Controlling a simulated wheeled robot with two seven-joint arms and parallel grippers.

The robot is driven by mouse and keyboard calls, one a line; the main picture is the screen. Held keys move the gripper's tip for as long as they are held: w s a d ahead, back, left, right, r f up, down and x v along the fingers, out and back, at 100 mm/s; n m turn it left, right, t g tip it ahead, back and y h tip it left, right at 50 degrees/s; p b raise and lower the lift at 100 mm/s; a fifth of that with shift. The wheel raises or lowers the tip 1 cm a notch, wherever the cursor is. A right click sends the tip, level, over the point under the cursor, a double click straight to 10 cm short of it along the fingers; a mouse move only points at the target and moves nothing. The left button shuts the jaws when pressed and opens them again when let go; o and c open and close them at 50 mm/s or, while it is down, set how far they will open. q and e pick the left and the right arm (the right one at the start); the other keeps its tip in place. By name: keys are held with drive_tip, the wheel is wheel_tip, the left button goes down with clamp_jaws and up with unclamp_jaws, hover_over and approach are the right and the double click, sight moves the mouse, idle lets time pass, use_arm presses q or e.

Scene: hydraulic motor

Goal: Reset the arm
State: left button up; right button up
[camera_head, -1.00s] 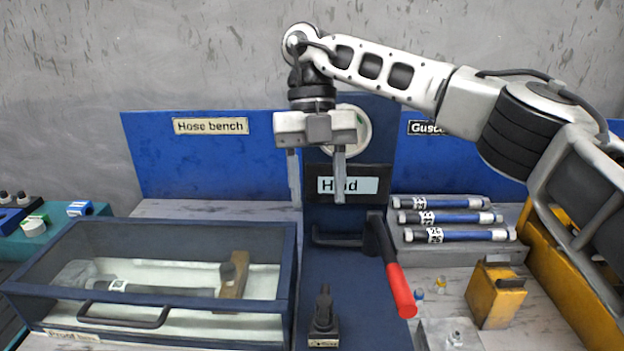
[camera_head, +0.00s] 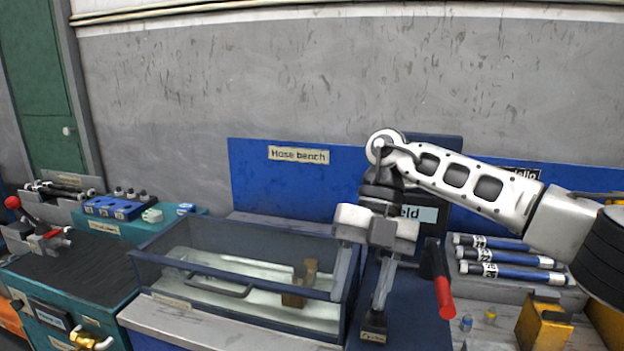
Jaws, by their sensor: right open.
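My left gripper is not in view.
A red-handled lever (camera_head: 444,298) stands close right of the gripper. Several blue tubes (camera_head: 510,256) lie on a rack further right, beside a yellow block (camera_head: 543,325). A teal bench (camera_head: 85,285) with fittings stands left.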

drive_tip(key=s+a+f+g+y, duration=0.1)
drive_tip(key=s+a+f+y, duration=0.1)
drive_tip(key=s+a+y, duration=0.45)
drive_tip(key=s+a+f+g+y, duration=0.1)
drive_tip(key=s+a+g+y, duration=0.15)
drive_tip(key=a+y, duration=0.6)
drive_tip(key=w+d+f+m+t+h, duration=0.3)
drive_tip(key=d+f+m+t, duration=0.25)
drive_tip(key=m+t, duration=0.8)
drive_tip(key=w+d+f+m+t+h, duration=0.2)
drive_tip(key=d+f+m+t+h, duration=0.3)
drive_tip(key=m+t, duration=0.8)
drive_tip(key=s+d+f+m+g+h, duration=0.3)
drive_tip(key=s+d+f, duration=0.3)
drive_tip(key=f, duration=0.3)
drive_tip(key=s+d+f+m+g+h, duration=0.4)
drive_tip(key=s+d+f, duration=0.2)
drive_tip(key=s+f, duration=0.2)
drive_tip(key=shift+d+f, duration=0.3)
drive_tip(key=shift+f, duration=0.25)
